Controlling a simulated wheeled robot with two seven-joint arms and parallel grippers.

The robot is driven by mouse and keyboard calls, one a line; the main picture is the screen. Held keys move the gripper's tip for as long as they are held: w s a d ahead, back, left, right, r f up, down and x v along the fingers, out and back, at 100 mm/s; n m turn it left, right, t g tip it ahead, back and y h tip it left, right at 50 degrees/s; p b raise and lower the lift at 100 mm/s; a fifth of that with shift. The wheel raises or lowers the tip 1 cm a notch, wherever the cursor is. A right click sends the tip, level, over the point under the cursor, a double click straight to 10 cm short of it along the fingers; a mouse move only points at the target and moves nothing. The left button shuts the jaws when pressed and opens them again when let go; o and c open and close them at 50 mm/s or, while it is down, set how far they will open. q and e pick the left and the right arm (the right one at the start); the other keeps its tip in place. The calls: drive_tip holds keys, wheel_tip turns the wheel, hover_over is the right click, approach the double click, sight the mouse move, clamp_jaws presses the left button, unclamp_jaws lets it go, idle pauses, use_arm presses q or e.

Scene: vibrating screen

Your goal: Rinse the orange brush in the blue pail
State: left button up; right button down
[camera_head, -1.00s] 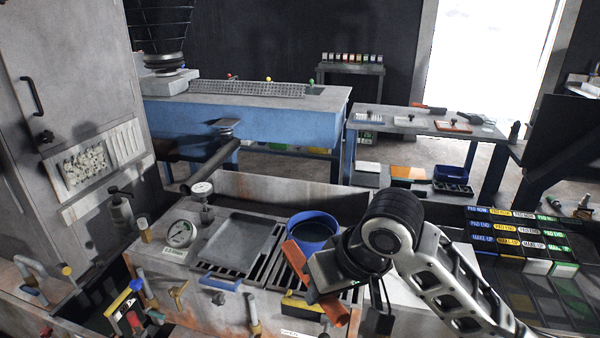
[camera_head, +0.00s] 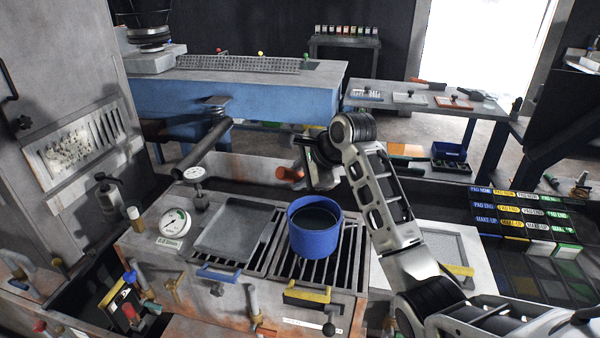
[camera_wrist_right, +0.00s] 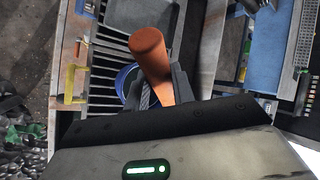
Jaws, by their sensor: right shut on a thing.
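The blue pail (camera_head: 314,243) stands upright on a slatted grate; its inside looks dark. In the right wrist view part of its blue rim (camera_wrist_right: 124,76) shows behind the brush. The orange brush (camera_head: 289,174) is in my right gripper (camera_head: 308,168), which is raised beyond the pail in the head view, apart from it. In the right wrist view the orange brush handle (camera_wrist_right: 150,55) sits between the fingers of my right gripper (camera_wrist_right: 158,88), shut on it. The bristles cannot be made out. My left gripper is not in view.
A flat grey plate (camera_head: 232,240) and a dial gauge (camera_head: 174,222) are left of the pail. A yellow-and-black handle (camera_head: 307,293) sits at the grate's front. A blue bench (camera_head: 270,98) stands behind. Labelled boxes (camera_head: 512,215) are at the right.

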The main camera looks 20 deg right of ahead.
wheel_tip(320, 180, down, 11)
drive_tip(key=shift+r+b, duration=0.2)
drive_tip(key=shift+b, duration=0.15)
idle(0.5)
drive_tip(key=shift+a, duration=0.1)
idle(0.4)
drive_tip(key=shift+a+p, duration=0.35)
drive_tip(key=shift+a, duration=0.2)
idle(2.1)
drive_tip(key=shift+r, duration=4.3)
